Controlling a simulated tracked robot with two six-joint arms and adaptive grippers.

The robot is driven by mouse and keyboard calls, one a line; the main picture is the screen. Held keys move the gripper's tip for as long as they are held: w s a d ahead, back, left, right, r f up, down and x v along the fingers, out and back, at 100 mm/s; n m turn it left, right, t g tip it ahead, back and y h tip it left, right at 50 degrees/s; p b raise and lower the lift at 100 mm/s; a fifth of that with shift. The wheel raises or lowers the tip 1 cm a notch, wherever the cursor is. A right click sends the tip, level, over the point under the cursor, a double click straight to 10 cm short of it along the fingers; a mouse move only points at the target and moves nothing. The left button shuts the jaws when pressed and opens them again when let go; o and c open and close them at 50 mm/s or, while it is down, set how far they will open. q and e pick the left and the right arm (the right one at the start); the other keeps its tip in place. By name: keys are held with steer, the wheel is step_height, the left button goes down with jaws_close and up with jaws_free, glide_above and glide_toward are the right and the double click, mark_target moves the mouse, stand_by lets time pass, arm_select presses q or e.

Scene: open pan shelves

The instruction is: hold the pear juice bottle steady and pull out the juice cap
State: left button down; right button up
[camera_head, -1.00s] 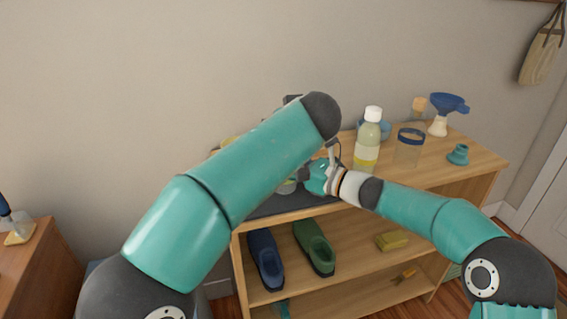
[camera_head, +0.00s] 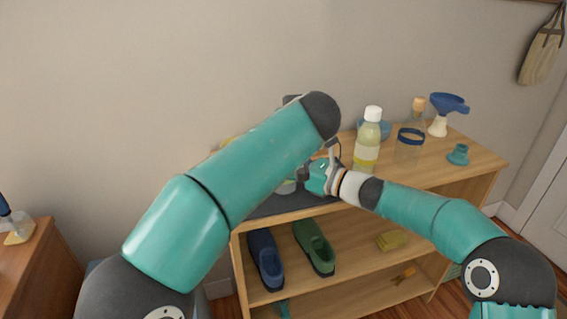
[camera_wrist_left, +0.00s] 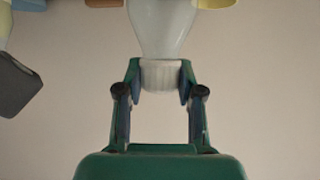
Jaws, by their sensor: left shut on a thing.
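In the left wrist view, my left gripper (camera_wrist_left: 159,84) is shut on a ribbed white cap (camera_wrist_left: 161,72). The pale, see-through bottle neck and shoulder (camera_wrist_left: 162,27) widen away from the cap, which looks seated on the neck. In the head view, my left arm hides this cap and most of the bottle; a pale lower part (camera_head: 287,187) shows beside my right gripper (camera_head: 308,177). The right gripper is at the shelf top, close to that part. Its fingers are partly hidden, so I cannot tell whether it grips.
Blue (camera_head: 265,258) and green (camera_head: 314,247) shoes sit on the shelf below.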

arm_select(q)
steer(key=shift+r, duration=0.4)
stand_by(0.5)
steer(key=shift+r, duration=0.85)
arm_select(e)
steer(key=o, duration=1.2)
steer(key=shift+d, duration=0.1)
